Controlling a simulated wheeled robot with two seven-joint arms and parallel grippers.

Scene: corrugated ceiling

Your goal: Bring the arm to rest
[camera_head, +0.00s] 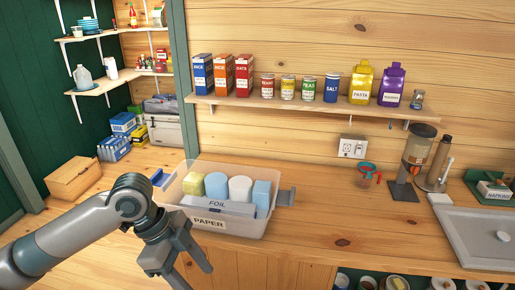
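My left arm comes in from the lower left, and its gripper (195,276) hangs in front of the counter, below the left front corner of a clear plastic bin. Its two fingers point down and right with a gap between them, and nothing shows between them. The fingertips are close to the bottom edge of the picture. My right gripper is not in view.
The clear bin (256,228) labelled PAPER stands on the counter close behind the gripper, holding rolls and a FOIL box (217,205). A cardboard box (74,178) is left. A shelf (300,109) of groceries hangs above. A grey sink or tray (480,240) is right.

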